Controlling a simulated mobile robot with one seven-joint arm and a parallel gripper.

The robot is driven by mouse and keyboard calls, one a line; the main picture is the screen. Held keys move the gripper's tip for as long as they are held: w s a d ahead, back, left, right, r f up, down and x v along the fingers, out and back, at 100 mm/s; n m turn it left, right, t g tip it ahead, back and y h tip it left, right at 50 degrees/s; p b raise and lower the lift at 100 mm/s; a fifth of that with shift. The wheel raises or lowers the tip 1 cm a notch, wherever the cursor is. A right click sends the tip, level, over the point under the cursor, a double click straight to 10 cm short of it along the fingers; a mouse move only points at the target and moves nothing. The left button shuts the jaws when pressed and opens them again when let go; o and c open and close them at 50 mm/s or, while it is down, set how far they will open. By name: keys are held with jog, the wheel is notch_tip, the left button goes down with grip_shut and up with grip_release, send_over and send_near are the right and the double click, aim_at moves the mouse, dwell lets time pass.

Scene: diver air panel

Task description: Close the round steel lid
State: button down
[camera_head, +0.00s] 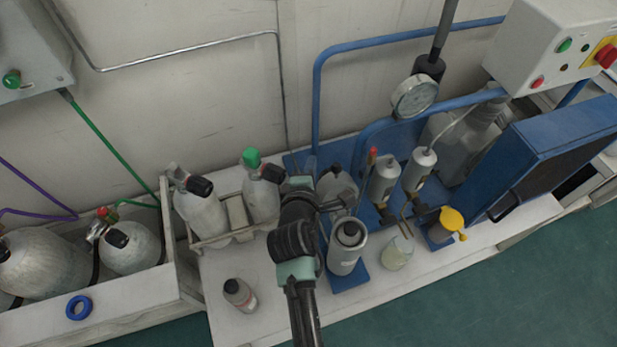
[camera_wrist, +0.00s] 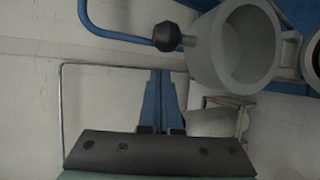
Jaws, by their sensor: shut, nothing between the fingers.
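The round steel lid (camera_wrist: 232,50) is a grey, hollow, cup-like piece in the upper right of the wrist view, with its open side showing. A black ball knob (camera_wrist: 167,36) sticks out from its left side. In the head view a rounded grey piece (camera_head: 338,188), which seems to be the lid, stands just right of my gripper (camera_head: 308,168), partly hidden by my arm.
Blue pipes (camera_head: 318,90) and a pressure gauge (camera_head: 414,96) rise behind. Two bottles (camera_head: 200,212) in a rack stand to the left. A glass jar (camera_head: 398,253) and yellow-topped piece (camera_head: 450,220) stand to the right.

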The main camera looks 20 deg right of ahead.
aim_at(325, 182)
jog(key=shift+s+d+r+p, duration=0.45)
jog(key=shift+s+d+p, duration=0.1)
jog(key=shift+s, duration=0.2)
jog(key=shift+s+d+r+p, duration=0.4)
jog(key=shift+s+d+p, duration=0.1)
jog(key=shift+s, duration=0.2)
jog(key=shift+f+t+b, duration=0.15)
jog(key=shift+t+b, duration=0.15)
jog(key=shift+b, duration=0.5)
